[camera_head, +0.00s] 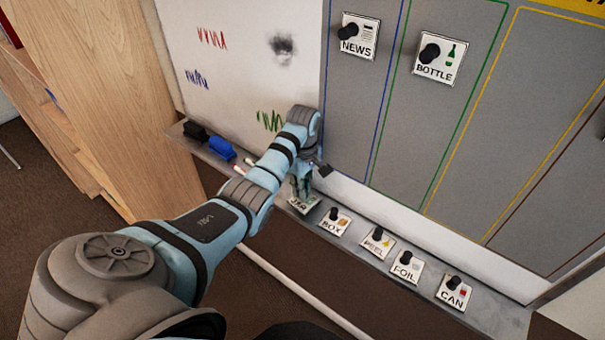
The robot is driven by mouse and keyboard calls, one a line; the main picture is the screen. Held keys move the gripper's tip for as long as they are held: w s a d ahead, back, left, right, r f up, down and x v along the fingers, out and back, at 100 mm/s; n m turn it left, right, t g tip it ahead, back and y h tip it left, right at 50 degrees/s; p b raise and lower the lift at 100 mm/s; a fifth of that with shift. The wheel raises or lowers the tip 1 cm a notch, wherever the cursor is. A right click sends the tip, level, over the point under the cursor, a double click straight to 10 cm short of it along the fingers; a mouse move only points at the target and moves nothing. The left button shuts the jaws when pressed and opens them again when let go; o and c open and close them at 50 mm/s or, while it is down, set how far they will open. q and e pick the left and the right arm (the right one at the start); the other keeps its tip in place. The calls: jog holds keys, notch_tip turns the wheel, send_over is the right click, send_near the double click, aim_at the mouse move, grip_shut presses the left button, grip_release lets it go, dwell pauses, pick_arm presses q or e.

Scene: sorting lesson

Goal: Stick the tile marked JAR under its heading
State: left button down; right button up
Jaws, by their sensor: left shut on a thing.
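The JAR tile (305,206) is a small white tile at the left end of the tile row on the ledge, partly covered by my gripper. My left gripper (302,189) reaches down from above and is shut on this tile. The tile is at the ledge; I cannot tell whether it still touches it. The grey board (470,140) has blue, green, yellow and brown outlined columns. A NEWS tile (352,47) is in the blue column and a BOTTLE tile (434,71) in the green one. Only part of a yellow heading strip (575,7) shows. My right gripper is not in view.
BOX (336,227), PEEL (376,244), FOIL (404,272) and CAN (453,294) tiles, each with a black knob, lie along the ledge (490,315). A blue eraser (221,148) and markers lie at its left. A scribbled whiteboard (230,75) adjoins the board.

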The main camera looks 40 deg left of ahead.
pick_arm(q)
jog(key=shift+r, duration=2.45)
jog(key=shift+f, duration=0.1)
